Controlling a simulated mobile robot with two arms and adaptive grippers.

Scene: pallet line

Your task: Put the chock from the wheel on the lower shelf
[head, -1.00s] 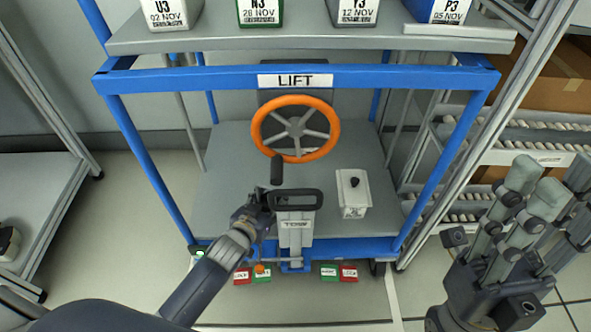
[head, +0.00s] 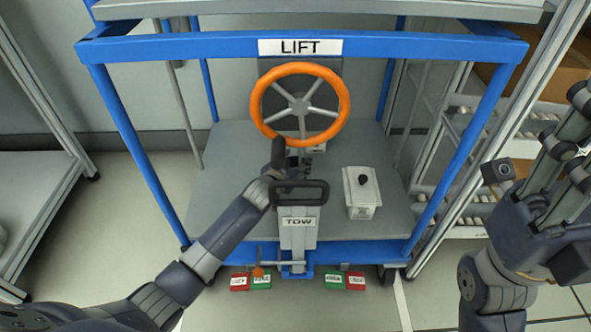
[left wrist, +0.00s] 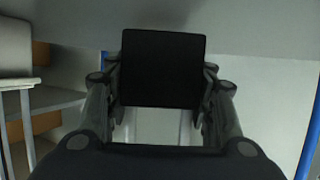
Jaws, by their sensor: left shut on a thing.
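My left gripper (head: 286,172) is shut on a black block (head: 278,152), which looks like the chock. In the left wrist view the block (left wrist: 162,70) shows as a dark square face between the two fingers. In the head view it is held over the cart, just below the orange handwheel (head: 300,68) and behind the tow handle. The lower shelf (head: 225,195) is the cart's grey deck, below the blue LIFT bar. My right gripper (head: 575,150) is at the right edge, partly cut off, with its fingertips unclear.
A grey TOW post (head: 298,233) with a black handle stands at the cart's front edge. A white box (head: 361,194) with a black knob sits on the deck's right. Red and green labelled blocks (head: 250,281) lie at the front. Blue posts frame the deck; its left part is clear.

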